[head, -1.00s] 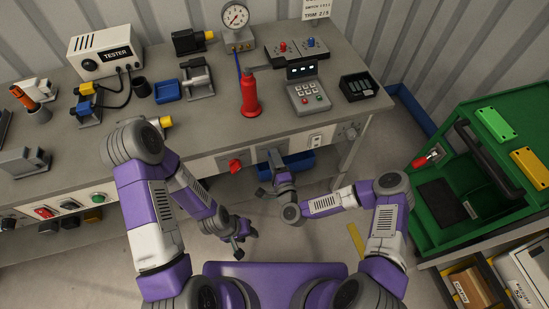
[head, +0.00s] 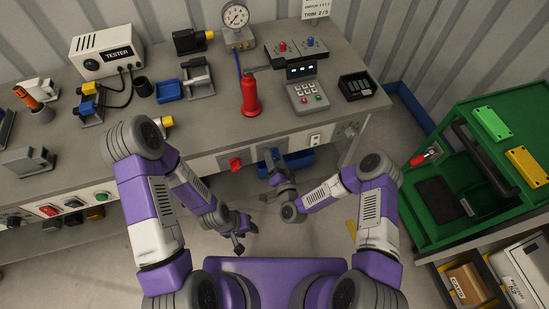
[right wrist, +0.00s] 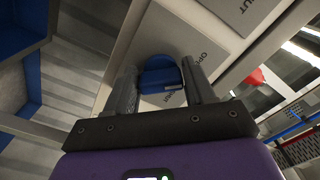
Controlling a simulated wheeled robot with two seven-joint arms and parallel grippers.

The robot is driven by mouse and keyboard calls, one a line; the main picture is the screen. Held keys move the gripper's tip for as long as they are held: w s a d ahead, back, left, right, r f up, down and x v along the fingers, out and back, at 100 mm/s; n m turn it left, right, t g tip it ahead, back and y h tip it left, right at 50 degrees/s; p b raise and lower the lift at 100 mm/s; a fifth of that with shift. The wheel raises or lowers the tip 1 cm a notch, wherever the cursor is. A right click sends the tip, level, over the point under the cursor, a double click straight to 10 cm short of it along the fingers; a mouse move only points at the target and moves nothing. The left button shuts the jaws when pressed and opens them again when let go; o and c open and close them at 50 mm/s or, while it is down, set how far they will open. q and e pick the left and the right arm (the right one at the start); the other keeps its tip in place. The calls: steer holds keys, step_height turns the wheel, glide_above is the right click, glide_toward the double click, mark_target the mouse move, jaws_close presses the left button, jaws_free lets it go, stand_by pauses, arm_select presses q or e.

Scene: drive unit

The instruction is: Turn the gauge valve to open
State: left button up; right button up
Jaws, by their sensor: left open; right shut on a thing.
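In the right wrist view a blue valve handle (right wrist: 160,76) sits between the fingers of my right gripper (right wrist: 162,84), on a pale panel marked OPEN and SHUT. My right gripper is shut on this handle. In the head view my right gripper (head: 275,160) is at the bench's front face, right of a red knob (head: 235,163). The handle is small there and partly hidden by the gripper. The round gauge (head: 235,16) stands at the back of the bench. My left gripper (head: 243,237) is open and empty, low in front of the bench.
A red bottle (head: 250,97) and a keypad (head: 308,97) stand on the bench (head: 215,120). A green cart (head: 450,235) is at the right. The floor between bench and cart is mostly clear.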

steer(key=shift+n, duration=0.5)
steer(key=o, duration=1)
steer(key=shift+c, duration=0.2)
steer(key=p+v, duration=0.1)
steer(key=v, duration=0.6)
steer(key=shift+s, duration=0.25)
steer(key=shift+d, duration=0.1)
steer(key=s+d+f+n+g, duration=0.2)
steer(key=s+f+n+g, duration=0.25)
steer(key=f+g, duration=0.35)
steer(key=s+d+r+m+g, duration=0.1)
steer(key=s+d+g, duration=0.2)
steer(key=s, duration=0.3)
steer(key=s+d+r+m+g+h, duration=0.1)
steer(key=s+d+g, duration=0.2)
steer(key=s+g, duration=0.2)
steer(key=shift+s+g, duration=0.4)
steer(key=shift+s, duration=0.05)
